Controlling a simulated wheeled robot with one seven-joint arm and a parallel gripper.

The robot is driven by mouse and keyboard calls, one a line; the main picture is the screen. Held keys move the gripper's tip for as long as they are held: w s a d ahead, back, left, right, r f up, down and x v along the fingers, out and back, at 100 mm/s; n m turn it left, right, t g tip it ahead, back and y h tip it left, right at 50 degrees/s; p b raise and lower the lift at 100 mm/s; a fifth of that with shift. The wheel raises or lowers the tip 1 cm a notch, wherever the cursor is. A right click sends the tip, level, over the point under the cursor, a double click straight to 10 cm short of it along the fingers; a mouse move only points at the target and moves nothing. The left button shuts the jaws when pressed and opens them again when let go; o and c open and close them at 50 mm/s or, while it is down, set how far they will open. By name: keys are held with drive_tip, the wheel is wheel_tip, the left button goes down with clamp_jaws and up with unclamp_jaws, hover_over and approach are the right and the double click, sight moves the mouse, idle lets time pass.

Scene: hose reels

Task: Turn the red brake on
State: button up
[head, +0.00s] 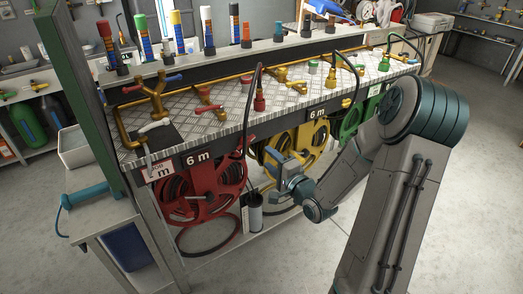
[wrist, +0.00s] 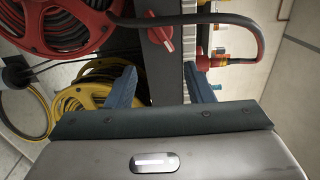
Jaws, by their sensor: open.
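The red reel (head: 205,190) hangs under the bench edge on the left; part of it also shows at upper left in the wrist view (wrist: 62,28). A red knob with a white mark (wrist: 162,38), which looks like the red brake, sits on the dark front strip beside that reel. In the wrist view it lies beyond and between my fingertips, apart from them. I cannot make it out clearly in the head view. My gripper (head: 274,160) is open and empty in front of the bench, between the red and yellow reels. Its two blue fingers show in the wrist view (wrist: 160,72).
A yellow reel (head: 300,150) and a green reel (head: 346,122) hang further right. A dark hose with a red fitting (head: 259,103) arches over the bench edge near my gripper. Brass valves (head: 205,95) stand on the metal top. The floor in front is clear.

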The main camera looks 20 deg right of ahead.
sight(247, 144)
drive_tip(key=v, duration=0.4)
drive_tip(key=shift+a, duration=0.1)
drive_tip(key=o, duration=0.9)
drive_tip(key=w+a+n, duration=0.2)
drive_tip(key=w+n, duration=0.2)
drive_tip(key=n, duration=0.3)
drive_tip(key=w+a+n, duration=0.2)
drive_tip(key=w+n, duration=0.2)
drive_tip(key=n, duration=0.4)
drive_tip(key=w+a+n, duration=0.2)
drive_tip(key=w+n, duration=0.2)
drive_tip(key=n, duration=0.4)
drive_tip(key=shift+w+r+p, duration=0.1)
drive_tip(key=shift+w+p, duration=0.25)
drive_tip(key=shift+p, duration=0.05)
